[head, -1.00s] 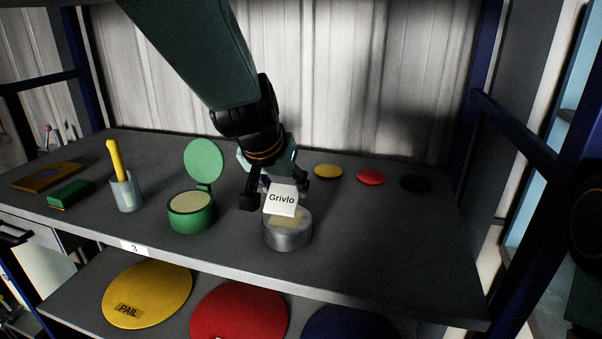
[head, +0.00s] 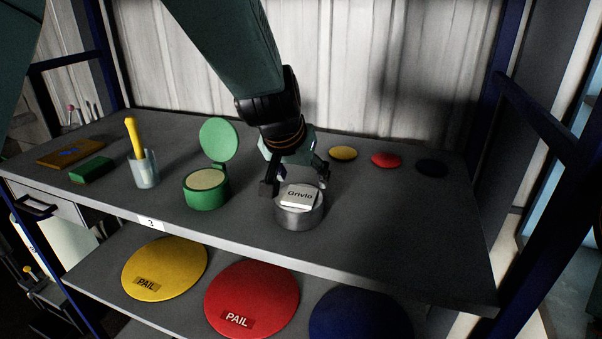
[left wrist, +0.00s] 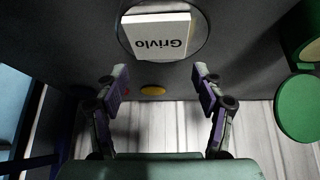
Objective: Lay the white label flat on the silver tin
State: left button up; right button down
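The silver tin (head: 299,219) stands upright near the front edge of the shelf. The white label (head: 298,197), printed "Grivlo", lies on top of the tin and looks about flat. The left wrist view also shows the label (left wrist: 158,38) within the round rim of the tin. My left gripper (head: 296,182) is open just behind and above the tin, with one finger on each side. In the left wrist view its fingers (left wrist: 152,82) are wide apart with nothing between them, clear of the label. My right gripper is not in view.
An open green tin (head: 206,194) with a raised lid stands left of the silver tin. Further left are a cup (head: 145,171) with a yellow-handled tool and a green block (head: 92,170). Yellow (head: 343,153), red (head: 385,160) and dark discs lie behind right. The shelf's right front is clear.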

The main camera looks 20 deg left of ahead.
pick_arm(q)
jog(key=shift+o, duration=0.8)
jog(key=shift+w+a, duration=0.1)
jog(key=shift+w, duration=0.05)
jog(key=shift+o, duration=0.2)
jog(key=shift+a+f, duration=0.1)
jog(key=shift+a, duration=0.1)
jog(key=shift+s+d+r, duration=0.15)
jog(key=shift+s+r, duration=0.25)
jog(key=v, duration=0.6)
jog(key=shift+a+r, duration=0.15)
jog(key=shift+a, duration=0.1)
